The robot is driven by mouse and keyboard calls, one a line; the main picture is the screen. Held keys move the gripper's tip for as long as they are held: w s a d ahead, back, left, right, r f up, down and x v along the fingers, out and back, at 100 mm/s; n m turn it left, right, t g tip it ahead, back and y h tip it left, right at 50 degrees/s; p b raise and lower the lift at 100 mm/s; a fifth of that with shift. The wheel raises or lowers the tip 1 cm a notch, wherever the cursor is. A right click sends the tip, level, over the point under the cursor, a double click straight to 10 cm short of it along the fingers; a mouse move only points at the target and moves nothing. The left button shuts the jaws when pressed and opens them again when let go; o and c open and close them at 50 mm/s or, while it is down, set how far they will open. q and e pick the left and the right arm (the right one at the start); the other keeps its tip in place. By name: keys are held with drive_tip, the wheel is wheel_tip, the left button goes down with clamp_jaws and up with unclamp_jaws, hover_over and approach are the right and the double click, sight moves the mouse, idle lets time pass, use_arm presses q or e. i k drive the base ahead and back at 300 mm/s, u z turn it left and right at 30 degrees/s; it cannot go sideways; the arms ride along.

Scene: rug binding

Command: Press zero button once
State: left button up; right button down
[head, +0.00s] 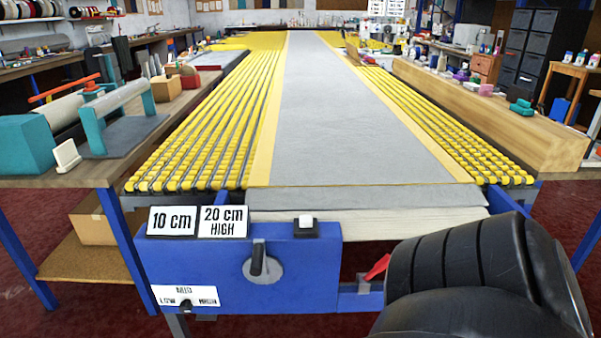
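A small white button (306,221) in a dark square housing sits on top of the blue control panel (215,262), near its right end. I can read no "zero" on it, and I cannot tell whether it is pressed in. Two white plates reading "10 cm" (172,221) and "20 cm HIGH" (223,221) stand to its left. A dark lever on a grey disc (263,270) is on the panel's front. Neither of my grippers shows. A black ribbed part, apparently my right arm, fills the lower right corner, right of the panel.
Behind the panel a long grey strip (350,110) runs away between yellow roller beds (200,130). A red lever (377,267) sticks out right of the panel. A small white switch plate (198,296) is at its lower left. A wooden beam (490,115) lies at right.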

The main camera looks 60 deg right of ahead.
sight(306, 220)
drive_tip(key=i, duration=0.75)
drive_tip(key=z, duration=1.9)
